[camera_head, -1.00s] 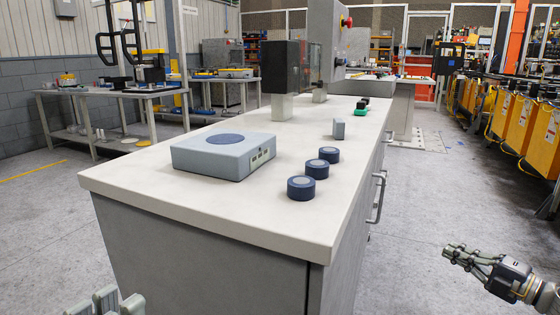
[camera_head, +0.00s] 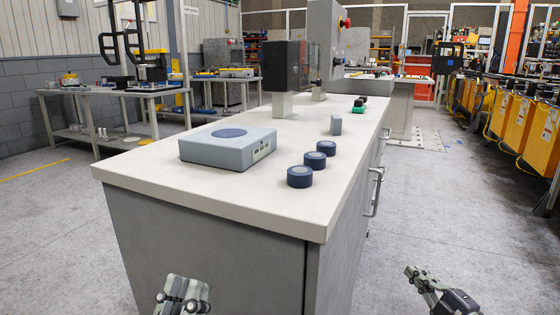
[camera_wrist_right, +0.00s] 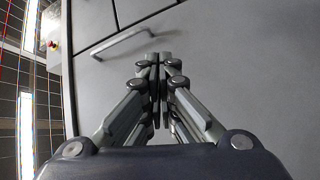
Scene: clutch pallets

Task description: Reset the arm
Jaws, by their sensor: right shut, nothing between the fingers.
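My left gripper (camera_head: 183,292) shows at the bottom edge in the head view, in front of the near side of the grey workbench (camera_head: 190,193). Its fingers are partly cut off by the frame, and I cannot tell whether they are open or shut. My right gripper (camera_head: 412,272) is low at the right, beside the bench and over the floor. In the right wrist view its fingers (camera_wrist_right: 155,62) are together with nothing between them, in front of a grey cabinet face with a bar handle (camera_wrist_right: 120,42).
On the bench are a grey-blue box (camera_head: 215,152), three dark blue round pieces (camera_head: 314,160), a small grey block (camera_head: 336,124) and a dark screen (camera_head: 281,67). Bench handles (camera_head: 375,190) stick out on its right side. The floor right of the bench is clear.

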